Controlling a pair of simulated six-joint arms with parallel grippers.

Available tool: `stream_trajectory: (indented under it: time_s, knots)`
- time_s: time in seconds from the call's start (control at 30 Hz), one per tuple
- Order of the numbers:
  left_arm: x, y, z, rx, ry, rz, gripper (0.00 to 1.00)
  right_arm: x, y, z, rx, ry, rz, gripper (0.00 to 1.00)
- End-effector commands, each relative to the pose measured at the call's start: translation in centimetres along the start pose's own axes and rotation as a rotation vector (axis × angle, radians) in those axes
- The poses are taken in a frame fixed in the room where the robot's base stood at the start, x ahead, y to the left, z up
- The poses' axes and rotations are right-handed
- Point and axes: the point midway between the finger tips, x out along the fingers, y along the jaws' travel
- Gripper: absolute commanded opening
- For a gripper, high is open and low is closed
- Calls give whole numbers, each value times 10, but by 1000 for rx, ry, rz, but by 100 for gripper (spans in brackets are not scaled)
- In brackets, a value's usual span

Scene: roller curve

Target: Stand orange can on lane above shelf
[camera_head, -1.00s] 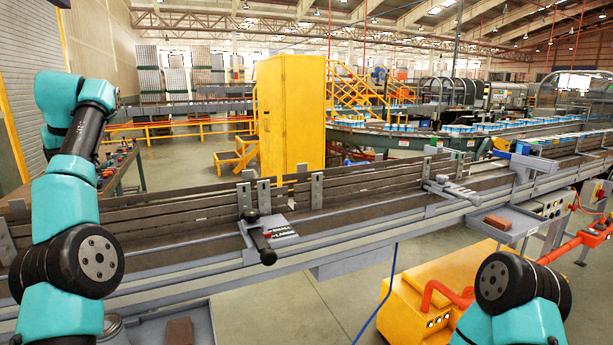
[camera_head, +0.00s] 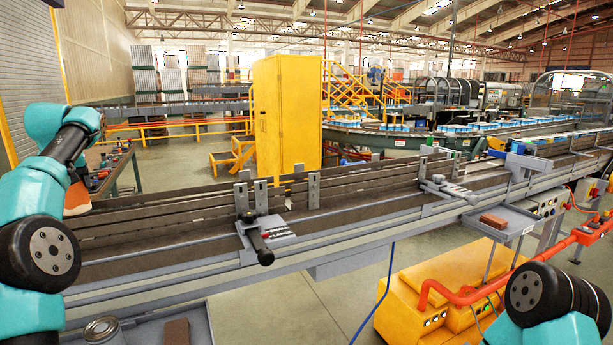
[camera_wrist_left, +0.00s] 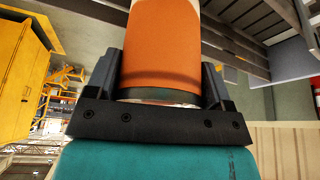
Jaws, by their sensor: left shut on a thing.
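In the left wrist view, the orange can (camera_wrist_left: 160,45) is between the fingers of my left gripper (camera_wrist_left: 160,88), which is shut on it. Part of the orange can (camera_head: 77,198) also shows in the head view beside my left arm, at the left end of the lane (camera_head: 150,247); whether it touches the lane I cannot tell. My left fingers are mostly hidden there by the arm. A grey shelf (camera_head: 143,334) is below the lane at the bottom left. My right gripper is outside the view; only its arm shows at the lower right.
A grey can (camera_head: 103,328) and a brown block (camera_head: 177,332) are on the left shelf. A black-handled clamp (camera_head: 260,240) and upright plates (camera_head: 250,195) stand along the lane. A second shelf (camera_head: 510,229) holds a red-brown block (camera_head: 493,221). The lane's left stretch looks clear.

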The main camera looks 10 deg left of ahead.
Motion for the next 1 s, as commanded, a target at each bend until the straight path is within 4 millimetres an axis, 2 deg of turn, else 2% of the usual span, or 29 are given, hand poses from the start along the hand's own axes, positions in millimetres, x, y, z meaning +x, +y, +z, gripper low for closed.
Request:
stream_trajectory:
  time_s: [0.63, 1.0]
  knots:
    - [4, -2, 1, 2, 1, 0, 48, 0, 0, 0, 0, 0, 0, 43]
    - [34, -2, 14, 3, -1, -1, 48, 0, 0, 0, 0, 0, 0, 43]
